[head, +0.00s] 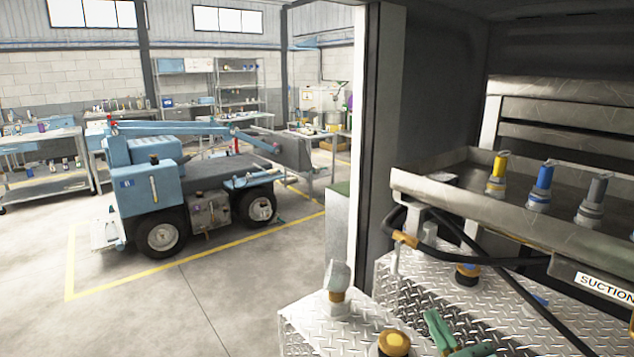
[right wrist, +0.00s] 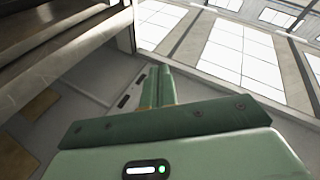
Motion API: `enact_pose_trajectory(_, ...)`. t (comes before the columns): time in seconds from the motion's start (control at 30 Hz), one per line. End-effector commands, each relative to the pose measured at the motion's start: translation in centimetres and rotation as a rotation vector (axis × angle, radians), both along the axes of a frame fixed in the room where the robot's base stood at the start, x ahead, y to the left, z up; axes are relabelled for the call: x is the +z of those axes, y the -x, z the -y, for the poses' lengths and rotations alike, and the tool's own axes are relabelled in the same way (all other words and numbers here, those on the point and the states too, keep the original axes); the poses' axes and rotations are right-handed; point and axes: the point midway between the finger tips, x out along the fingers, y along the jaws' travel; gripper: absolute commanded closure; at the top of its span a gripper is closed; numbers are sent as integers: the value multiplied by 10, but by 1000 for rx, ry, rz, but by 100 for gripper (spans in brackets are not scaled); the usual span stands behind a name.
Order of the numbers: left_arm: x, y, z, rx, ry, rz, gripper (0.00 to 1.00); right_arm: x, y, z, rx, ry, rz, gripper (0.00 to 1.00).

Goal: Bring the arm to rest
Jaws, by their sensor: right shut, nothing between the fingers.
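My right gripper (head: 436,322) shows at the bottom of the head view, over the diamond-plate metal deck, with only its green fingers and part of its body in frame. In the right wrist view its two green fingers (right wrist: 159,88) lie side by side, shut, with nothing between them. No object is held. My left gripper is not in the head view.
A metal tray (head: 440,192) holds nozzles with yellow, blue and grey tops. A black hose (head: 480,258) and a diagonal bar cross below it, beside a SUCTION label (head: 604,287). A blue service vehicle (head: 150,185) stands on open floor at left.

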Motion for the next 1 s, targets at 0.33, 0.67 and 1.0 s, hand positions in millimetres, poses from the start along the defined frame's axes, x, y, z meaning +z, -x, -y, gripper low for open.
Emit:
enact_pose_trajectory(0.33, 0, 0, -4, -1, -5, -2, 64, -43, 20, 1, -58, 121, -209, 100)
enact_pose_trajectory(0.67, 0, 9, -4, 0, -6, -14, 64, -111, 78, 22, -174, 335, -584, 100)
enact_pose_trajectory(1.0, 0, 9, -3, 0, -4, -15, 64, -158, 177, 67, -330, 594, -1016, 100)
